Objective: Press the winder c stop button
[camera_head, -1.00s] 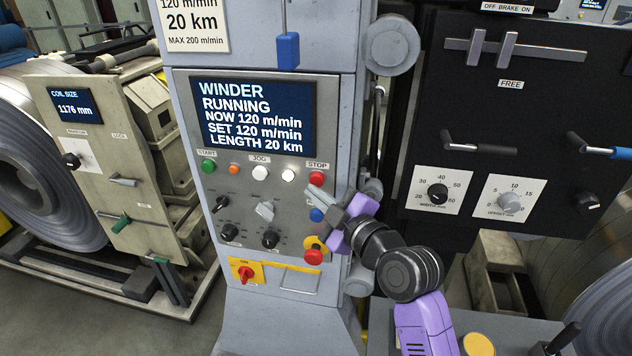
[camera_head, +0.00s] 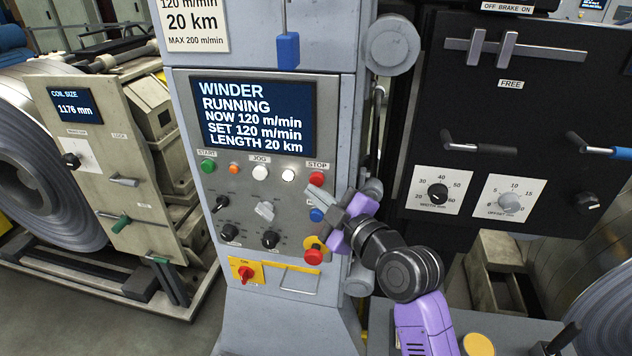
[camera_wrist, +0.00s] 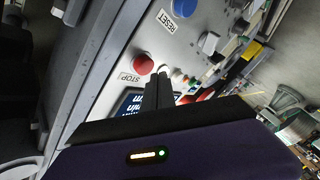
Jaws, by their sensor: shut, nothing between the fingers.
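The winder's red stop button (camera_head: 317,179) sits under the STOP label at the right end of the button row, below the screen. The screen (camera_head: 253,117) reads WINDER RUNNING, NOW 120 m/min. My gripper (camera_head: 312,191) is shut and empty, its tips just below the stop button in the head view. In the wrist view the stop button (camera_wrist: 143,64) lies to the left of the gripper tips (camera_wrist: 163,70). The tips look close to the panel; I cannot tell whether they touch anything.
A blue reset button (camera_head: 317,215) lies just below the gripper tips. A red mushroom button (camera_head: 313,256) on yellow is lower down. White jog buttons (camera_head: 288,175) sit left of the stop button. A black panel (camera_head: 520,130) with levers stands at the right.

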